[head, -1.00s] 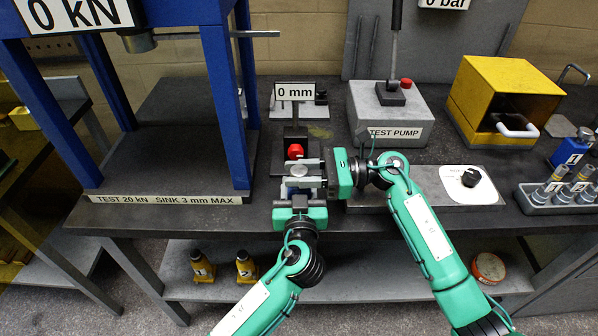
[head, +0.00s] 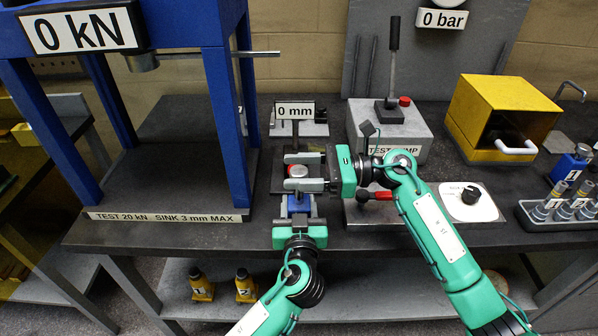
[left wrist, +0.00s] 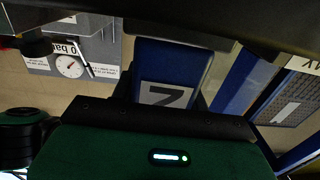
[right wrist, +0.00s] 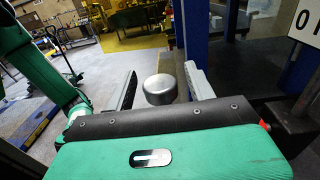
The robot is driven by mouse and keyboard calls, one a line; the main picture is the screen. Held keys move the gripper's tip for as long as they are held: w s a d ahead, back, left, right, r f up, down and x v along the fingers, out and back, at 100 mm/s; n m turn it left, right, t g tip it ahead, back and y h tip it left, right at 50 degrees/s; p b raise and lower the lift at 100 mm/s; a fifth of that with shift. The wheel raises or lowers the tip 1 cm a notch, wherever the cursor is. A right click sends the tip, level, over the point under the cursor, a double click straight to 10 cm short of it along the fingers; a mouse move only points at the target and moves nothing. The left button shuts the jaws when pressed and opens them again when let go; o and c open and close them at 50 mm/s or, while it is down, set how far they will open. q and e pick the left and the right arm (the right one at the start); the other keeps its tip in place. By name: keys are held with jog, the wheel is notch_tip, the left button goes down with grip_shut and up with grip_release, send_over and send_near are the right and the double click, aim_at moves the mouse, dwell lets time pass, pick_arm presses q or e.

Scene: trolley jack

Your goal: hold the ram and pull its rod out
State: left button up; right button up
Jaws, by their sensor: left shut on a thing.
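The blue ram (head: 299,203) stands at the bench's front edge, below the 0 mm sign. My left gripper (head: 299,220) is shut on its body from the front. In the left wrist view the blue body (left wrist: 166,75) fills the space between the fingers and bears a dark mark on a grey label. The round silver top of the rod (head: 297,171) is above the body, and shows in the right wrist view (right wrist: 160,90). My right gripper (head: 304,171) comes from the right, open, with one finger on each side of the silver top and gaps visible.
The blue press frame (head: 229,110) stands at the left. The test pump (head: 390,130) and yellow box (head: 505,108) are behind and right. A red lever (head: 376,196) lies on the plate right of the ram. Cylinders stand in a rack (head: 560,215) at far right.

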pick_arm(q)
jog(key=shift+f, duration=0.1)
pick_arm(e)
jog(key=shift+f, duration=0.1)
jog(key=shift+d, duration=0.2)
jog(key=d, duration=1.1)
jog(key=shift+w+d, duration=0.15)
jog(key=shift+d, duration=0.15)
pick_arm(q)
jog(key=o, duration=1.5)
